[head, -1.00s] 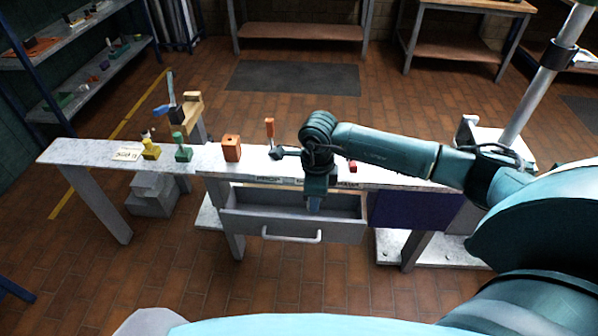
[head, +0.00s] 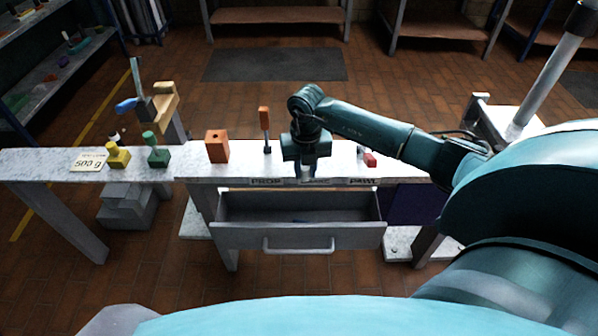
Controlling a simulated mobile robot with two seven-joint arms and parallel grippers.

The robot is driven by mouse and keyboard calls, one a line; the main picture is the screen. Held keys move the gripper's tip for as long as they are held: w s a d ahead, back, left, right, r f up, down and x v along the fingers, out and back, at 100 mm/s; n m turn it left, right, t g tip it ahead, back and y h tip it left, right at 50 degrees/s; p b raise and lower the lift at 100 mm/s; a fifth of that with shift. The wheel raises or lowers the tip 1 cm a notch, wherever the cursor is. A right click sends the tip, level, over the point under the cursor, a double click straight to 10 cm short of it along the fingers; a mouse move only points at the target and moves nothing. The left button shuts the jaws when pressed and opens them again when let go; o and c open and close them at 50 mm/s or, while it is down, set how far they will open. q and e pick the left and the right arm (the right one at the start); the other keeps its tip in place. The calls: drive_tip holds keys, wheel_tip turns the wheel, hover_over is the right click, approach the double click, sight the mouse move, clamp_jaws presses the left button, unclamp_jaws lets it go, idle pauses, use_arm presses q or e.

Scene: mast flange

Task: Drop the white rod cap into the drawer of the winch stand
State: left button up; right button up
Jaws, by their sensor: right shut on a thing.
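My right gripper (head: 306,165) points down over the bench top, just behind the open drawer. It is shut on a small whitish piece (head: 307,173), which I take to be the white rod cap; the fingers hide most of it. The drawer (head: 240,236) of the winch stand hangs open under the bench's front edge, with a pale handle at its front. Something bluish shows faintly on the drawer floor. My left gripper is not in view.
On the bench (head: 190,168) stand an orange block (head: 217,146), an orange-handled tool (head: 264,125), a green piece (head: 158,152) and a yellow piece (head: 117,157). A red piece (head: 370,159) lies right of the gripper. Labels line the bench edge.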

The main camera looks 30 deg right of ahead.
drive_tip(key=shift+f+b, duration=0.45)
drive_tip(key=shift+f, duration=0.3)
use_arm(q)
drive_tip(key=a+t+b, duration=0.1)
drive_tip(key=b, duration=0.1)
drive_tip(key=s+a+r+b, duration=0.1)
drive_tip(key=b, duration=0.1)
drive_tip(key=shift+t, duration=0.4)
use_arm(e)
wheel_tip(320, 180, down, 5)
drive_tip(key=shift+r, duration=0.15)
drive_tip(key=o, duration=1)
drive_tip(key=shift+o, duration=0.2)
